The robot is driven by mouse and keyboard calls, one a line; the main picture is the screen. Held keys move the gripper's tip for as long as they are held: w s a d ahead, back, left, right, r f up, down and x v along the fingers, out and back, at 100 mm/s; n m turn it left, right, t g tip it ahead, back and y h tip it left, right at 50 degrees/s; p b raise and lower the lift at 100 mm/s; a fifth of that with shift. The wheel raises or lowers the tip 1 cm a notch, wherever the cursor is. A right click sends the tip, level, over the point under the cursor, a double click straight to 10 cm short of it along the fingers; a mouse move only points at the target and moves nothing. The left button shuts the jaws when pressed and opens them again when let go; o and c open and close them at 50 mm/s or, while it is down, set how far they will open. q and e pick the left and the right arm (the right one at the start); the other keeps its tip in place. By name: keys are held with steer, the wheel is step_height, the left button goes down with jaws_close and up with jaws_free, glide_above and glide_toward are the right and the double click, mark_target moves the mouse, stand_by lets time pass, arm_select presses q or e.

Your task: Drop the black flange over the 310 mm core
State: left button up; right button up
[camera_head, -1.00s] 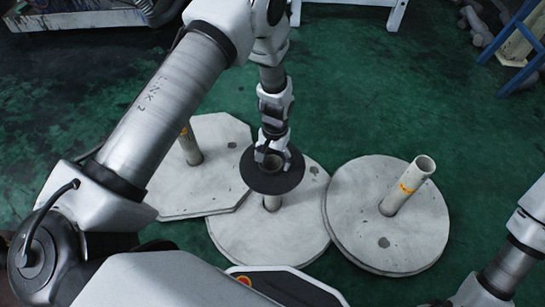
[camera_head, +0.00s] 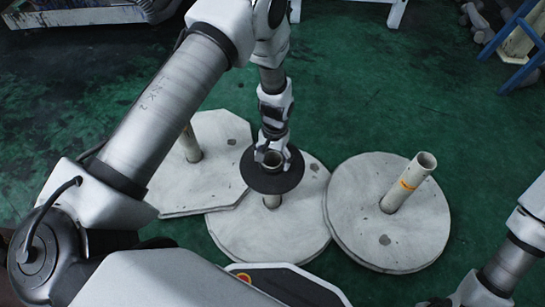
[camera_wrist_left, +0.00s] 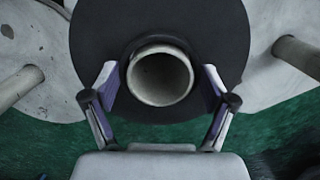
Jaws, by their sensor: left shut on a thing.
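The black flange (camera_head: 258,184) is a flat dark disc with a round middle opening, held roughly level above the middle pale round base (camera_head: 230,235). My left gripper (camera_head: 272,154) is shut on it, with a finger on each side of the opening. In the left wrist view, the flange (camera_wrist_left: 100,30) lies behind my fingers, and a pale ring (camera_wrist_left: 160,76) shows at its middle. The middle core (camera_head: 272,202) shows beneath the disc, in line with it. Whether the ring is the core's top or part of the flange, I cannot tell. My right gripper is out of view.
Another core (camera_head: 189,145) stands on the left angular base (camera_head: 220,130), partly behind my left arm.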

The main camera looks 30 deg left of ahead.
arm_select(q)
steer(key=o, duration=1.1)
step_height(320, 180, up, 12)
steer(key=w, duration=0.1)
steer(key=shift+w, duration=0.25)
